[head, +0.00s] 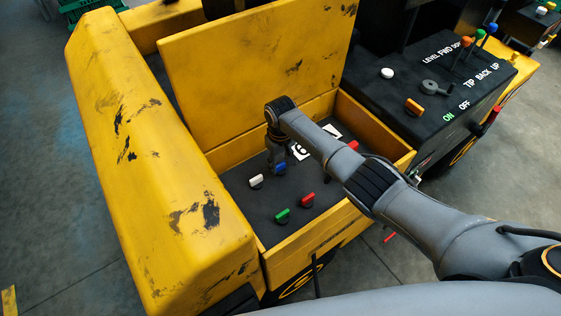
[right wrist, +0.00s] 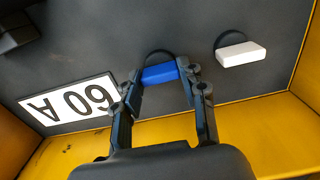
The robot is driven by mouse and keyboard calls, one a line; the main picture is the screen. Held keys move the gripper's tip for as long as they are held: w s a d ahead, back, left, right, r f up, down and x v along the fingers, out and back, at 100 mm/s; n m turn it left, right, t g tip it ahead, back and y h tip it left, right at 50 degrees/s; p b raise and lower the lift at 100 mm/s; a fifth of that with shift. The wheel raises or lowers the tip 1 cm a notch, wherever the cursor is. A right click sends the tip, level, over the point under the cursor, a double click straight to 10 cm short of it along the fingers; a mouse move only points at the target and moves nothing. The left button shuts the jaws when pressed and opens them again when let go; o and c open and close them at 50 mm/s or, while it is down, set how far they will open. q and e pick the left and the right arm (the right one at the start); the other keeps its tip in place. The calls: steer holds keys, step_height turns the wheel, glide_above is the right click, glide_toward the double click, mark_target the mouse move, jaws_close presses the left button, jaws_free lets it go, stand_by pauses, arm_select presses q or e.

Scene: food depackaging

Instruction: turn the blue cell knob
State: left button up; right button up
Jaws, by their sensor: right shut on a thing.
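The blue cell knob (head: 280,168) sits on the dark panel (head: 245,200) inside the open yellow box. My right gripper (head: 277,164) reaches down onto it. In the right wrist view the blue knob (right wrist: 160,74) lies between the two fingers of my right gripper (right wrist: 161,78), which are shut on its ends. The handle of the knob lies roughly across the picture there. My left gripper is not in view.
A white knob (head: 256,181), a red knob (head: 307,199) and a green knob (head: 282,215) share the panel. A "60 A" label (right wrist: 68,103) lies beside the blue knob. Yellow walls (head: 310,241) and a raised lid (head: 250,70) surround it. A black control console (head: 440,110) stands right.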

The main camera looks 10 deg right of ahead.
mark_target(280, 164)
steer(key=o, duration=1.1)
steer(key=shift+o, duration=0.2)
steer(key=shift+r, duration=0.1)
step_height(280, 164, up, 12)
